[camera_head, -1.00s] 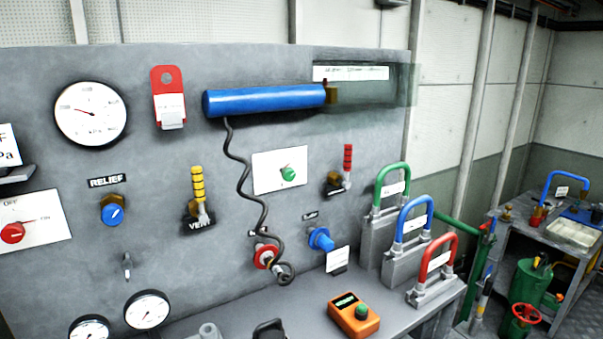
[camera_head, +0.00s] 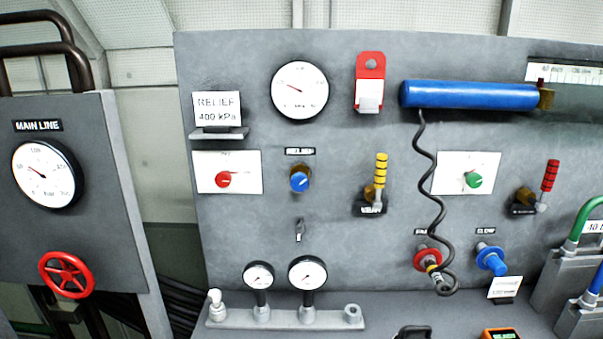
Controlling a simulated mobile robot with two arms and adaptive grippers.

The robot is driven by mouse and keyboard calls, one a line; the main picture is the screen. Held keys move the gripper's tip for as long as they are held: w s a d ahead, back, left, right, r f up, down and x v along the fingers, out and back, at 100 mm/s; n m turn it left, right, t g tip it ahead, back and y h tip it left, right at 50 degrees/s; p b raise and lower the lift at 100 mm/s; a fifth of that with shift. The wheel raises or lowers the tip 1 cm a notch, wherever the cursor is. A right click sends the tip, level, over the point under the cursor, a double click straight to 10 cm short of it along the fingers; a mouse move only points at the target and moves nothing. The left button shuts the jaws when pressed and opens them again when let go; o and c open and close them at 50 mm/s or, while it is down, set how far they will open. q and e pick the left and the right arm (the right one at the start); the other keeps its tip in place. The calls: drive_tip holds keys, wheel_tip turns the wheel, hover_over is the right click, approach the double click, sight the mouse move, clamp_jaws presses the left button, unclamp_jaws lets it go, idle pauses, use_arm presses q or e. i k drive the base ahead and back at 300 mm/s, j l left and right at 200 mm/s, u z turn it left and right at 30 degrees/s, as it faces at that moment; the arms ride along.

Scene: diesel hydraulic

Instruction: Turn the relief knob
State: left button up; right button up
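The relief knob (camera_head: 299,181) is a blue round knob on a brass body, set on the grey panel below a small black label (camera_head: 300,151). Its label is too blurred to read now. A large white gauge (camera_head: 300,90) is above it. A white card (camera_head: 217,109) reading "RELIEF 400 kPa" stands on a small ledge at the upper left of the knob. Neither of my grippers is in view. Nothing covers the knob.
A red switch (camera_head: 222,179) on a white plate is left of the knob, and a yellow-striped vent lever (camera_head: 379,178) is right. Two small gauges stand on a manifold (camera_head: 215,312) below. A separate main line panel with a red handwheel (camera_head: 66,274) is at far left.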

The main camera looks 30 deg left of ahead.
sight(300, 182)
drive_tip(key=u, duration=1.45)
